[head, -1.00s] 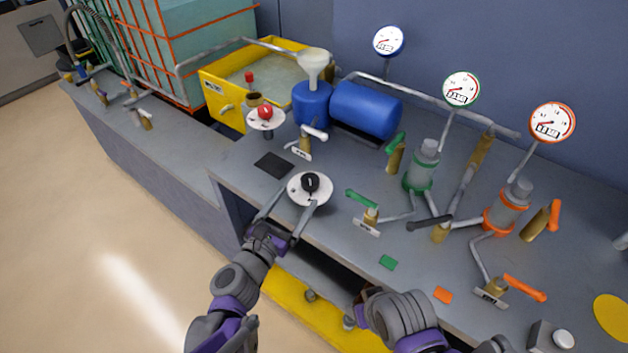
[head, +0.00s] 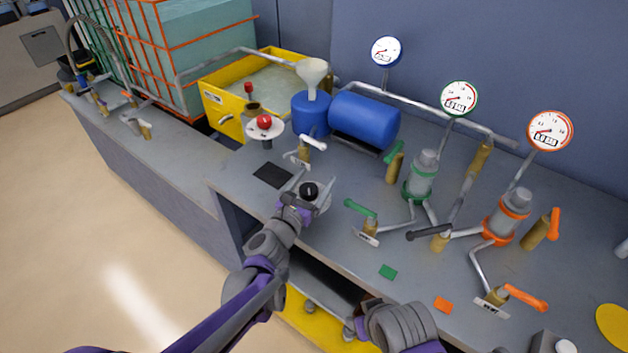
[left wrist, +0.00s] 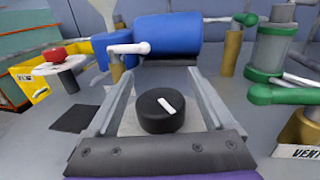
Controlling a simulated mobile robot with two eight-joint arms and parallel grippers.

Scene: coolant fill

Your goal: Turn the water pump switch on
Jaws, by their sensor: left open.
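My left gripper (head: 316,179) is open around the knob, one finger on each side. In the left wrist view the knob (left wrist: 161,110) stands between the two spread fingers (left wrist: 163,88), with visible gaps on both sides. Its white pointer mark runs from upper left to lower right. My gripper partly covers the white plate. My right gripper is out of view; only part of that arm shows at the bottom.
A red button (head: 264,121) on a white disc stands behind left. A white-handled valve (head: 312,143) is just behind the knob. A green-handled valve (head: 364,222) is close on the right. A blue tank (head: 364,121) lies behind. A black square (head: 272,175) lies flat on the left.

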